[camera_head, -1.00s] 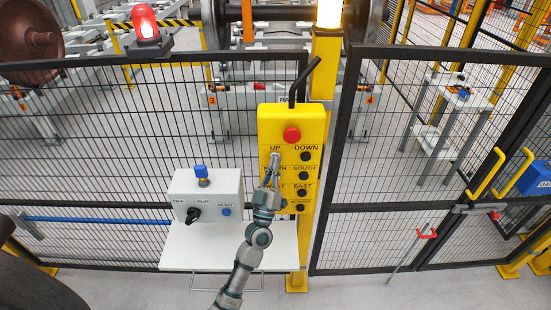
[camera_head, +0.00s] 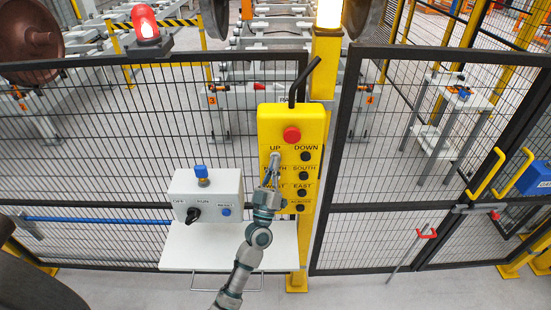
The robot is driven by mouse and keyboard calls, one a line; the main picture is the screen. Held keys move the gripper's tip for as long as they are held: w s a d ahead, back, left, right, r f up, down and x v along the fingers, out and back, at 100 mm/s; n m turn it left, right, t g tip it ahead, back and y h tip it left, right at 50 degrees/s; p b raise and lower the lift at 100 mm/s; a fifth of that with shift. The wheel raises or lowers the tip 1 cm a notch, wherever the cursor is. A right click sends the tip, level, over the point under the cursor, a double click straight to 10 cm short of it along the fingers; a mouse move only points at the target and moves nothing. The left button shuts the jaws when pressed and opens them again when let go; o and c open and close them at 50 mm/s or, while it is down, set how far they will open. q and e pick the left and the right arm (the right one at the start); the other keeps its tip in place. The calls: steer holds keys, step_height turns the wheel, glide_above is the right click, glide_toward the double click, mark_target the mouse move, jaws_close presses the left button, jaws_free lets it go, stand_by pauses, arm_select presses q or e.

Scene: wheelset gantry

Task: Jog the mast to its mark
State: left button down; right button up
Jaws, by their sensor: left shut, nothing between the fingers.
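The yellow pendant (camera_head: 291,122) hangs on the yellow post, with a red stop button (camera_head: 292,135) and black buttons labelled UP, DOWN, SOUTH, EAST and others. My left gripper (camera_head: 274,158) is shut and empty, its tip over the place of the UP button just under that label. It hides that button and part of the left column; whether it presses cannot be told. Behind the fence, the dark wheels of the wheelset show at the top edge, left (camera_head: 214,17) and right (camera_head: 361,17), mostly cut off. No mast is clearly identifiable. My right gripper is not in view.
A white control box (camera_head: 208,190) with a black switch and blue buttons stands on a white shelf (camera_head: 215,252) left of the pendant. Black mesh fence (camera_head: 110,140) spans behind. A red beacon (camera_head: 145,25) and a bright amber lamp (camera_head: 329,14) are lit.

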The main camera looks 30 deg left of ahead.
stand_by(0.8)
arm_select(q)
steer(key=shift+s+d+p, duration=0.4)
steer(key=shift+s, duration=0.3)
steer(key=s+d, duration=0.1)
steer(key=s+p, duration=0.1)
steer(key=s, duration=0.1)
steer(key=s+d, duration=0.1)
steer(key=shift+s+d+p, duration=0.15)
steer(key=shift+d+p, duration=0.2)
steer(key=shift+p, duration=0.05)
stand_by(1.6)
